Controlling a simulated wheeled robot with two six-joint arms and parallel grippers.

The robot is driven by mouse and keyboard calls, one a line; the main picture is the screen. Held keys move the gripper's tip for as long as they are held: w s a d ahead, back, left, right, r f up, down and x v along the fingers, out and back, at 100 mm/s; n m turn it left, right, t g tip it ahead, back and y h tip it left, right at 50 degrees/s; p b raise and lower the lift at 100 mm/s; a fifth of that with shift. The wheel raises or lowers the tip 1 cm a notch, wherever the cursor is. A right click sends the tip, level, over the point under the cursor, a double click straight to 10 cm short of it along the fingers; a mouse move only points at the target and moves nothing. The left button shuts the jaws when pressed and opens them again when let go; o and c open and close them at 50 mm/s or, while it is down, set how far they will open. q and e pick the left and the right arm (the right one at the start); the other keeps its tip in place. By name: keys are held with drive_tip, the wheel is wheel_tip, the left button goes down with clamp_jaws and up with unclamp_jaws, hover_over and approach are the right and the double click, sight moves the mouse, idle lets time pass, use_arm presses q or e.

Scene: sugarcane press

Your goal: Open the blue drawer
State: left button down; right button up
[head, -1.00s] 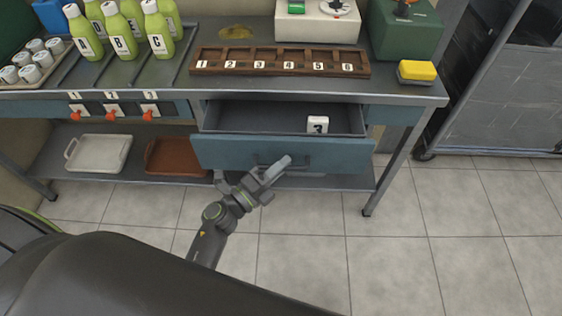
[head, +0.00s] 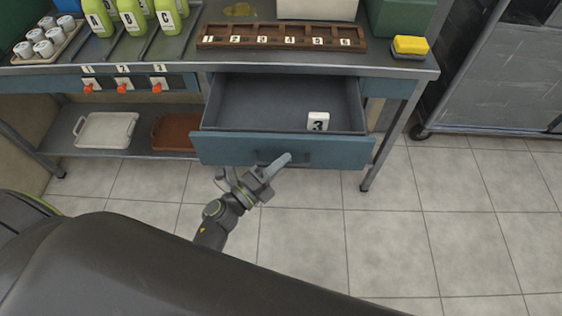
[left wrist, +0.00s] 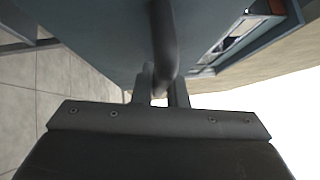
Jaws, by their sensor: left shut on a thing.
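The blue drawer (head: 225,150) is pulled well out from under the worktop. Its grey inside shows, with a white block marked 3 (head: 318,121) standing near the front right. My left gripper (head: 278,165) is at the middle of the drawer front, shut on the dark bar handle (head: 302,156). In the left wrist view the handle (left wrist: 163,45) runs down between the two fingers, with the blue drawer front (left wrist: 105,35) beside it. My right gripper is not in view.
A brown numbered rack (head: 281,37), green bottles (head: 132,18) and a yellow sponge (head: 410,46) are on the worktop. A white tray (head: 104,131) and a brown tray (head: 172,133) lie on the lower shelf. The tiled floor in front is clear.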

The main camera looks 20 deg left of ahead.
use_arm(q)
drive_tip(key=c, duration=1.7)
unclamp_jaws()
drive_tip(key=shift+s, duration=0.1)
